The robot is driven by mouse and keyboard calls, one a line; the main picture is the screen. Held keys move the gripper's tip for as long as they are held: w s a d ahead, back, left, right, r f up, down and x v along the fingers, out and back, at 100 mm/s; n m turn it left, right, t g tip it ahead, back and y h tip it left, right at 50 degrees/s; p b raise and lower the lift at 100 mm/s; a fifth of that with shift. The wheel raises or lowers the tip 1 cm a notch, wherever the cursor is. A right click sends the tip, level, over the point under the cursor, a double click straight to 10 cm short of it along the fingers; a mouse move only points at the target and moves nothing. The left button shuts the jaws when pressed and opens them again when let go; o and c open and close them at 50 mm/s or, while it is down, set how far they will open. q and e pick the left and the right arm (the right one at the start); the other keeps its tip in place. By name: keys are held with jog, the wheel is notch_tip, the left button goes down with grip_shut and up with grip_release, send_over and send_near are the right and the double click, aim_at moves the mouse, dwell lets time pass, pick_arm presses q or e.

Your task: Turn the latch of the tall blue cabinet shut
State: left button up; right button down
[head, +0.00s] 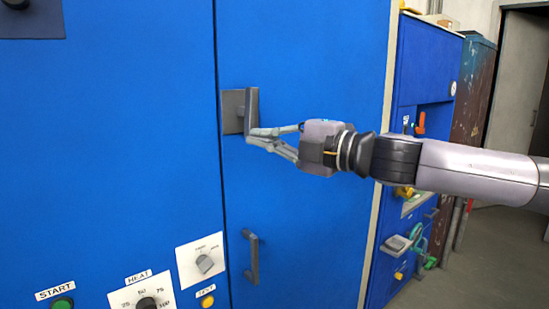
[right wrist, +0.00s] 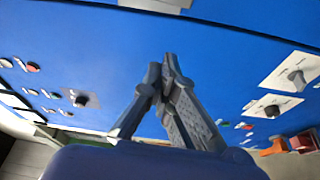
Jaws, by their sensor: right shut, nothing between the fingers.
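The tall blue cabinet (head: 310,60) fills most of the head view. Its latch (head: 251,112) is a grey lever on a square grey plate, beside the vertical door seam; the lever stands upright. My right gripper (head: 250,136) comes in from the right, its fingertips together and empty at the lever's lower end. I cannot tell whether they touch it. In the right wrist view the closed fingers (right wrist: 168,62) point at the blue surface, and a pale grey part is cut off at the top edge. My left gripper is out of view.
A grey door handle (head: 252,257) sits below the latch. A heat dial (head: 147,303), a switch plate (head: 203,260) and a green start button (head: 62,303) are at lower left. A second blue unit (head: 425,65) with valves stands at right, with open floor beside it.

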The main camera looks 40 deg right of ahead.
jog(key=shift+v, duration=1.05)
jog(key=shift+r, duration=0.1)
